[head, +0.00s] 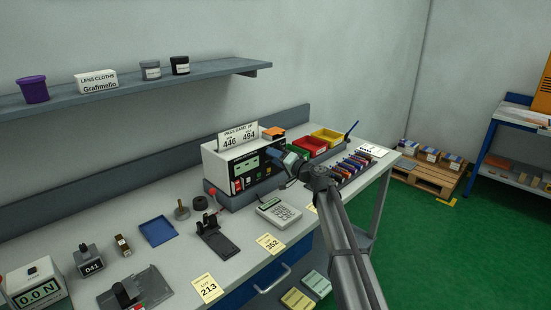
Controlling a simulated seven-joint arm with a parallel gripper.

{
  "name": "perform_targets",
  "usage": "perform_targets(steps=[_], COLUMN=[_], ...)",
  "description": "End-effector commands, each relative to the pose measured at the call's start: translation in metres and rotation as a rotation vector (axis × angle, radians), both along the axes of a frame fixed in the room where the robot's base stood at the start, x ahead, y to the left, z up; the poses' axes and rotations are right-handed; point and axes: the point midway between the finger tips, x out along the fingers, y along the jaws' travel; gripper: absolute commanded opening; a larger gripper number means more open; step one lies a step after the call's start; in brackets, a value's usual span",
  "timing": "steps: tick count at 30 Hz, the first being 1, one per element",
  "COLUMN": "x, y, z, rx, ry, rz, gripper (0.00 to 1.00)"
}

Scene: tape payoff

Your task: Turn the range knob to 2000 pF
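The meter (222,164), a white box with a dark front panel and a green display (247,164), stands on the bench near the back wall. A card on top reads "PASS BAND pF 446 494". Its range knob cannot be made out at this size, and part of the panel's right side is hidden by my gripper. My gripper (276,156) is at the right of the meter's front panel, close to it. I cannot tell whether it touches anything or whether its fingers are open.
A calculator-like keypad (279,213) lies in front of the meter. Red (309,147) and yellow (328,138) bins and a row of coloured items (352,168) are to its right. A blue tray (158,230) and small fixtures sit left. A shelf (140,86) hangs above.

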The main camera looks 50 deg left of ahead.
Motion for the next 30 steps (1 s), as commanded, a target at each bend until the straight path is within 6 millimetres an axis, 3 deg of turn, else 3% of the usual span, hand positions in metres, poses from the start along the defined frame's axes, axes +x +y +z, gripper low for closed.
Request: perform_targets(steps=[5,16,30], x=[0.000,0.000,-0.002], y=[0.000,-0.009,-0.094], z=[0.000,0.000,0.000], rx=[0.000,0.000,0.000], ry=[0.000,-0.001,-0.001], rz=[0.000,0.000,-0.001], gripper=[0.57,0.57,0.57])
